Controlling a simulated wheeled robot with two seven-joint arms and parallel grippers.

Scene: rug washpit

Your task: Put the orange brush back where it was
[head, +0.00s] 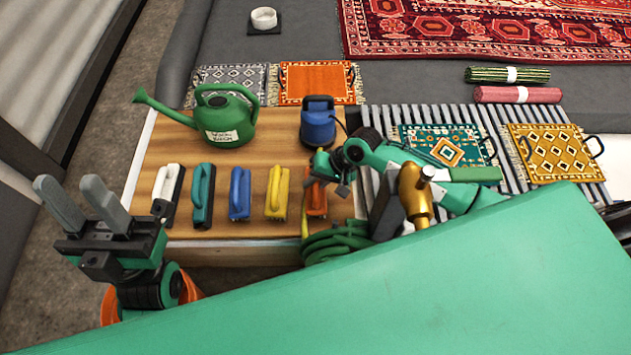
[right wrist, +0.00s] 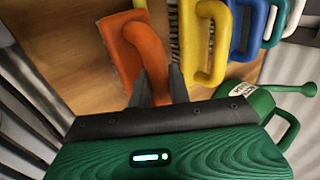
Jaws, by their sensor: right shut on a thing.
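The orange brush (head: 316,199) is at the right end of a row of brushes on the wooden bench top (head: 262,158). My right gripper (head: 326,172) is shut on its handle. In the right wrist view, the orange brush (right wrist: 124,52) shows its handle between the two fingers of my right gripper (right wrist: 157,92). The brush is over the bench top near its right edge; I cannot tell whether its underside touches the wood. My left gripper (head: 68,184) is open and empty, left of the bench.
White (head: 168,192), teal (head: 203,194), blue (head: 239,193) and yellow (head: 276,192) brushes stand left of the orange one. A green watering can (head: 224,120) and blue pump (head: 318,125) stand behind. A green hose (head: 338,241) and brass nozzle (head: 414,192) are at right.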

